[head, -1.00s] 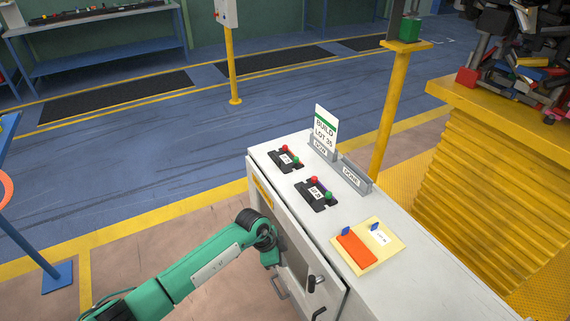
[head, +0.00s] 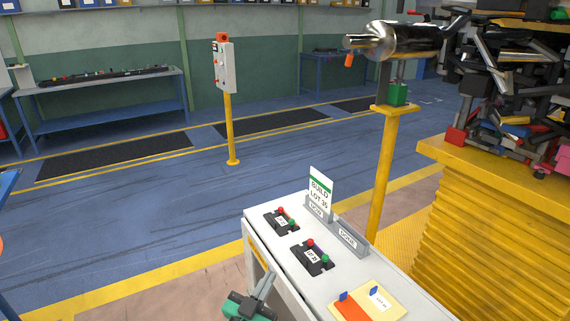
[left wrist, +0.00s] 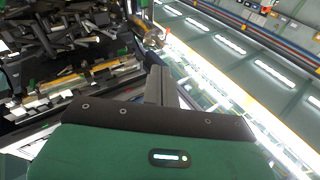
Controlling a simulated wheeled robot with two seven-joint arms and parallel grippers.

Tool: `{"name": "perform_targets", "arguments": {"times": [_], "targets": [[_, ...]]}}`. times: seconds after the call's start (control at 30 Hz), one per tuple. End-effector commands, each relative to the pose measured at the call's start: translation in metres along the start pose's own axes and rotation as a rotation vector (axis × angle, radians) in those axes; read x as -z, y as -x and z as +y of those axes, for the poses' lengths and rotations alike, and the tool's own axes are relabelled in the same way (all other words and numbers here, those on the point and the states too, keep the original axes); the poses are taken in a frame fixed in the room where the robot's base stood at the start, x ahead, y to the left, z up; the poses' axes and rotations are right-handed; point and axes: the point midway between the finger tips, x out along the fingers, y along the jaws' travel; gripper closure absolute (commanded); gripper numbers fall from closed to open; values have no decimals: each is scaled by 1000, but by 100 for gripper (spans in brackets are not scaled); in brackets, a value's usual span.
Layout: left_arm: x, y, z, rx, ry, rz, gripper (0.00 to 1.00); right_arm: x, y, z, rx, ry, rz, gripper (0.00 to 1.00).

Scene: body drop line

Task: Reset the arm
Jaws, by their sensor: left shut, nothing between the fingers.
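My left gripper (head: 264,284) shows at the bottom of the head view, pointing up beside the left edge of the white cabinet (head: 289,277). Its fingers are together with nothing between them. The lower part of the left arm is cut off by the frame. My right gripper is in neither view.
A yellow post (head: 383,185) and a yellow corrugated stand (head: 461,230) are to the right. Blue floor (head: 120,215) is open at left.

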Motion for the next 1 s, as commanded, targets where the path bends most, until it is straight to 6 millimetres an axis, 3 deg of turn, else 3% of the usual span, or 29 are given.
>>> {"name": "perform_targets", "arguments": {"times": [0.1, 0.2, 0.4, 0.6, 0.8, 1.0], "targets": [[-9, 36, -45, 228, 35, -115, 100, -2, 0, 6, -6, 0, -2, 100], [-26, 73, -76, 383, 57, -263, 100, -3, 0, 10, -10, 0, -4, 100], [-62, 166, -103, 553, 101, -650, 100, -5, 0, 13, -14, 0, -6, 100], [-83, 255, -89, 519, 147, -1037, 100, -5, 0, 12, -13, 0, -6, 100], [-83, 314, -65, 397, 176, -1281, 100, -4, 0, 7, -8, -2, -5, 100], [-73, 359, -41, 251, 199, -1454, 100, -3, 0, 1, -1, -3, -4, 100]]}}
